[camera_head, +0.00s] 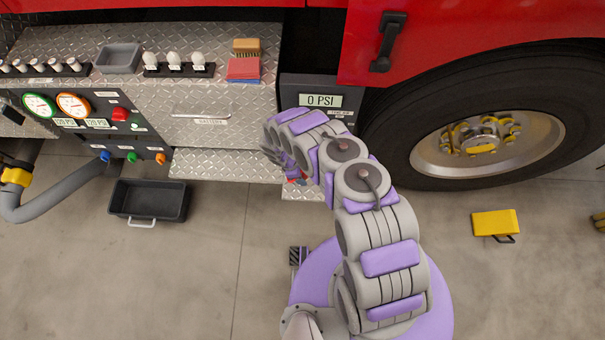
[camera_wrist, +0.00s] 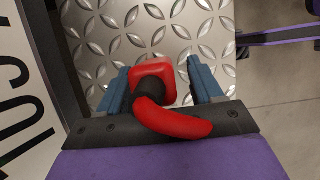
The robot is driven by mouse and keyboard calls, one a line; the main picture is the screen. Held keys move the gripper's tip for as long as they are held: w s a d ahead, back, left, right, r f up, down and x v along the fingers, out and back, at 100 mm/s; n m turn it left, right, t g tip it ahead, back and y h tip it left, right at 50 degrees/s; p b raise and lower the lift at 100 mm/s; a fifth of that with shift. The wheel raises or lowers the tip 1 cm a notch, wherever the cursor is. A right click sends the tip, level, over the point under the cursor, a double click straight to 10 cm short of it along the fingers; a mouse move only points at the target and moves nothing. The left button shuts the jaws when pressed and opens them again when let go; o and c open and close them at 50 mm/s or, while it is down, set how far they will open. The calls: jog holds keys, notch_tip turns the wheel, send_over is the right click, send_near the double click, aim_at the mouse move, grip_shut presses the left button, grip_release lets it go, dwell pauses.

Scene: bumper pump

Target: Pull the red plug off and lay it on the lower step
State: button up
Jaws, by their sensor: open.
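The red plug (camera_wrist: 154,85), with a dark neck and a curved red handle, is between my gripper's blue fingers (camera_wrist: 162,80) in the wrist view. The fingers stand apart, with a gap at each side of its square red part. Diamond-plate metal of the lower step lies directly behind it; whether the plug rests on it or is just above, I cannot tell. In the head view the lower step (camera_head: 225,165) runs under the bumper, and only a small red and blue patch shows below my arm at its right part. My arm hides most of the gripper there.
A panel reading 0 PSI (camera_head: 320,100) stands just beyond my arm. The large wheel (camera_head: 488,140) is to the right. A black bin (camera_head: 150,200) and a yellow chock (camera_head: 495,222) sit on the floor. Bulbs, a brush and cloths lie on the upper step.

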jog(key=p+v, duration=0.4)
jog(key=v, duration=1.3)
jog(key=shift+s, duration=0.1)
